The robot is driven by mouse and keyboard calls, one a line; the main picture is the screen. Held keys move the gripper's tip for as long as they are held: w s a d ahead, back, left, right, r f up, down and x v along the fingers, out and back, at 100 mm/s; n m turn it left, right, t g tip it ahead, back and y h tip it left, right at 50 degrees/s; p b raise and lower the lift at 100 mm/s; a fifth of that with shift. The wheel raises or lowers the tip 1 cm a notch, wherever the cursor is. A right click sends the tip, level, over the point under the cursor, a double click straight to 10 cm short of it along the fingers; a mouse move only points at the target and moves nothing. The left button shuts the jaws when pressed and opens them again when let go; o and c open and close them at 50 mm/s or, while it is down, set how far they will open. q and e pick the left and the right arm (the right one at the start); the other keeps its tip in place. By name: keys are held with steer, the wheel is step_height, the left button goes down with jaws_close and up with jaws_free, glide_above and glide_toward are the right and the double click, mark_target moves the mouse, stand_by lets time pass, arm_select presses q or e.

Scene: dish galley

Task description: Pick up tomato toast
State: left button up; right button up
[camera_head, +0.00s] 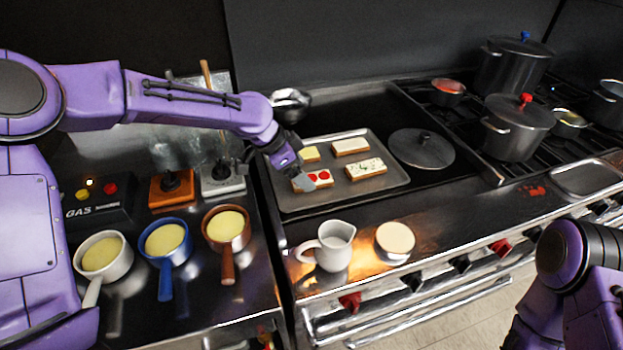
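The tomato toast (322,180) is a slice of bread with red round slices on top. It lies at the front left of a grey baking tray (318,204). My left gripper (301,178) points down at the toast's left end and covers part of it. The finger gap is too small and dark to tell whether it is open or shut, or whether it touches the toast. My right arm shows at the lower right, but its gripper is out of view.
Other toasts share the tray: a yellow-topped one (310,154), a pale one (350,146) and a herb-flecked one (366,168). A lid (421,149) lies right of the tray. A white pitcher (334,247) and a round-topped jar (395,241) stand in front.

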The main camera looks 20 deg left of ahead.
mark_target(311, 178)
arm_select(q)
steer(key=w+f, duration=0.1)
steer(key=d+f, duration=0.1)
steer(key=w+f, duration=0.1)
steer(key=f, duration=0.1)
steer(key=shift+w+d, duration=0.3)
steer(key=shift+w, duration=0.05)
steer(key=shift+s+r, duration=0.3)
steer(key=shift+s, duration=0.15)
steer(key=shift+w+f, duration=0.2)
steer(key=shift+s, duration=0.1)
steer(key=c, duration=1.2)
